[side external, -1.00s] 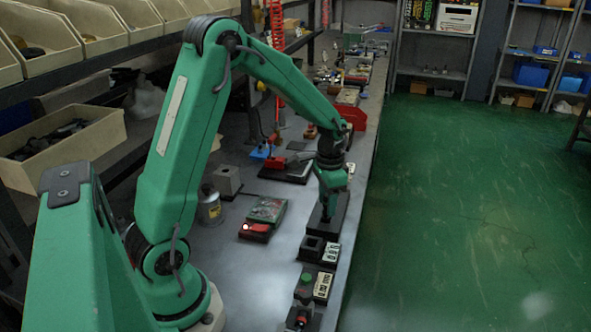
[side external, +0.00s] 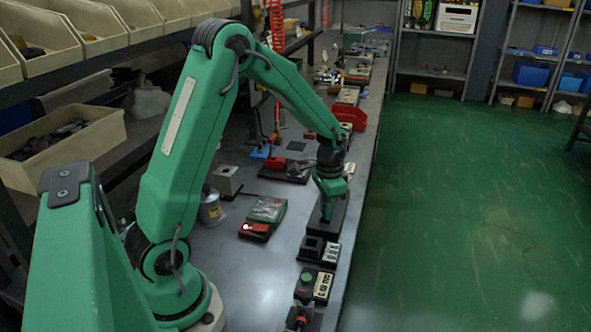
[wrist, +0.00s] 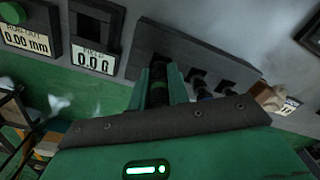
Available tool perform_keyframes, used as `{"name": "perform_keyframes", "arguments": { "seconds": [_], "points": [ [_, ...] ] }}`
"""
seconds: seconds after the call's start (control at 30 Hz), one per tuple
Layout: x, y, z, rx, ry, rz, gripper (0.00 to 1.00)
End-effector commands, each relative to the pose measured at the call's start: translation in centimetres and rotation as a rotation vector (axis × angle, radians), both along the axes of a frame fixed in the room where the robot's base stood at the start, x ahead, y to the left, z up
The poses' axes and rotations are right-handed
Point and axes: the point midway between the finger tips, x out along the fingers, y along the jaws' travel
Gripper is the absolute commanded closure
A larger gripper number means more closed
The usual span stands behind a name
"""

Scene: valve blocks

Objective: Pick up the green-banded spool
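The dark valve block (wrist: 168,38) lies across the top middle of the wrist view, with several dark spools in a row on it. My gripper (wrist: 160,78) has its two green fingers on either side of a dark, greenish-marked spool (wrist: 157,92), which appears to be the green-banded one. Whether the fingers press on it or leave a gap is unclear. The wrist housing hides the near part. In the side external view my gripper (side external: 327,212) points down at the valve block (side external: 338,222), and the spools are too small to make out.
Other spools (wrist: 197,76) stand close to the right of my fingers. A square dark holder with a number plate (wrist: 95,57) and a green-button gauge box (wrist: 28,30) sit to the left. A red bin (side external: 350,117) stands farther along the bench. The bench edge is close on the right.

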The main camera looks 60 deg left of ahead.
Motion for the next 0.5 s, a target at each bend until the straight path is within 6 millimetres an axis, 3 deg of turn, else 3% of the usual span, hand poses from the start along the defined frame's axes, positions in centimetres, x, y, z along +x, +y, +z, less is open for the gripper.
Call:
{"name": "perform_keyframes", "arguments": {
  "seconds": [0.5],
  "points": [
    [0.07, 0.02, 0.95, 0.001, -0.002, 0.0, 1.0]
  ]
}}
